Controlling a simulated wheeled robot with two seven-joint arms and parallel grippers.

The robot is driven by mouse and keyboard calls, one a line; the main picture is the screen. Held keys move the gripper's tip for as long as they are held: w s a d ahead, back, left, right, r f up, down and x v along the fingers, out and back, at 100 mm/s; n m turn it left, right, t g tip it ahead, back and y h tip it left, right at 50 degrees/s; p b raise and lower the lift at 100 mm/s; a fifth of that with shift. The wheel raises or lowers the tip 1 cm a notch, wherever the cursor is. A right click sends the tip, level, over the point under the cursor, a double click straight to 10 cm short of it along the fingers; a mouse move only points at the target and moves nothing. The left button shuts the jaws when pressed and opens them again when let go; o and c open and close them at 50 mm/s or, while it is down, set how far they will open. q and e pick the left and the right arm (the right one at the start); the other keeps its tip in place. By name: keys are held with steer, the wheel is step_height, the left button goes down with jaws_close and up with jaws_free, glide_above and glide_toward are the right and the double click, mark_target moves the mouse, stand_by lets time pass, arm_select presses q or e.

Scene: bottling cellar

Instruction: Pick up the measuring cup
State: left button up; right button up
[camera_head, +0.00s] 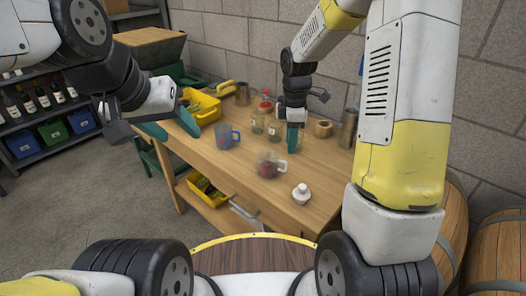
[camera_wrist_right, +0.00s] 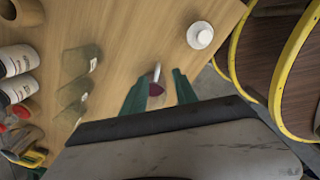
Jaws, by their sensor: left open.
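A clear cup with a pale handle and dark red contents, which looks like the measuring cup (camera_head: 267,167), stands upright near the middle of the bench. In the right wrist view the cup (camera_wrist_right: 156,88) shows between the two green fingers. My right gripper (camera_head: 292,140) points down beyond the cup in the head view. Its fingers (camera_wrist_right: 159,92) are apart and I see no grip on the cup.
A white capped bottle (camera_head: 301,195) stands near the front edge of the wooden bench (camera_head: 240,181). Glass jars (camera_wrist_right: 80,62) stand beside the right gripper. A yellow bin (camera_head: 203,107) is at the back left. Barrels (camera_head: 498,245) stand at the right.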

mark_target(286, 164)
steer(key=shift+w+a+f+n, duration=0.15)
steer(key=shift+w+f+n, duration=0.15)
steer(key=shift+f, duration=0.3)
steer(key=shift+w+a+f+n, duration=0.15)
steer(key=shift+w+f+n, duration=0.15)
steer(key=shift+f, duration=0.7)
step_height(286, 164, down, 7)
steer(key=shift+s+a+f, duration=0.1)
steer(key=shift+s, duration=0.05)
steer(key=shift+c, duration=0.2)
jaws_close()
